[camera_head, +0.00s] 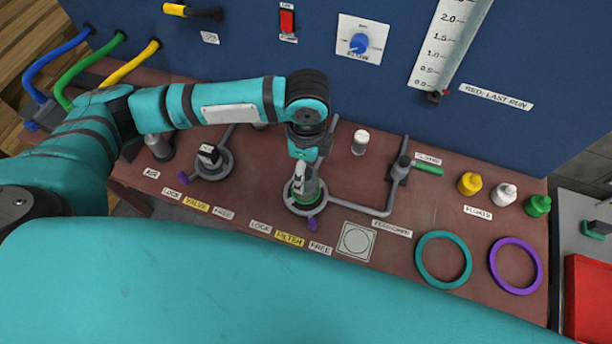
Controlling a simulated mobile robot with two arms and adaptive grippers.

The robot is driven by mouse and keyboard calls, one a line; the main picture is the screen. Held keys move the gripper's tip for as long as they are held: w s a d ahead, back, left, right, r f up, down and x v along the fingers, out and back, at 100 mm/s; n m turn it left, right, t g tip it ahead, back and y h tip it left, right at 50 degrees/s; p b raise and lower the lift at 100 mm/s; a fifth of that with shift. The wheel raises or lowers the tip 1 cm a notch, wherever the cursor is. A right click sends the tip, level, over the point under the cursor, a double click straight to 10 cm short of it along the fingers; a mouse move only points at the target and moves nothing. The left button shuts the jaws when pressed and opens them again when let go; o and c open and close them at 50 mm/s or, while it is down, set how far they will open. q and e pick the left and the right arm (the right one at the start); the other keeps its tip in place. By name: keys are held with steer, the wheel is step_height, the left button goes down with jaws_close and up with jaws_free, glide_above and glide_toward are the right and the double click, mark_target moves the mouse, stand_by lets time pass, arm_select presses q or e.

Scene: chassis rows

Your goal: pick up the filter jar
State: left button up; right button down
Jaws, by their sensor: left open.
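My left gripper (307,178) points down at the round filter station, with its fingers around or just over the filter jar (305,187). The jar is mostly hidden by the gripper; only a pale, partly green bit shows between the fingers. It stands in a grey ring base (293,205) on the brown bench. I cannot tell whether the fingers touch the jar. My right gripper is out of view.
A valve station (212,162) stands to the left. A grey pipe (388,190) runs right of the jar. A white cylinder (360,142) stands behind it. A square pad (356,241), teal ring (443,259), purple ring (515,265) and coloured floats (503,193) lie to the right.

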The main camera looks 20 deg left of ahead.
mark_target(307, 171)
arm_select(q)
step_height(307, 171, down, 3)
steer(key=shift+d+r, duration=0.1)
steer(key=shift+f, duration=0.25)
steer(key=f+p, duration=0.1)
steer(key=f, duration=0.2)
steer(key=shift+a+f+p, duration=0.2)
steer(key=shift+f+p, duration=0.1)
steer(key=shift+p, duration=0.05)
steer(key=shift+f, duration=0.55)
steer(key=c, duration=1)
steer(key=shift+c, duration=0.2)
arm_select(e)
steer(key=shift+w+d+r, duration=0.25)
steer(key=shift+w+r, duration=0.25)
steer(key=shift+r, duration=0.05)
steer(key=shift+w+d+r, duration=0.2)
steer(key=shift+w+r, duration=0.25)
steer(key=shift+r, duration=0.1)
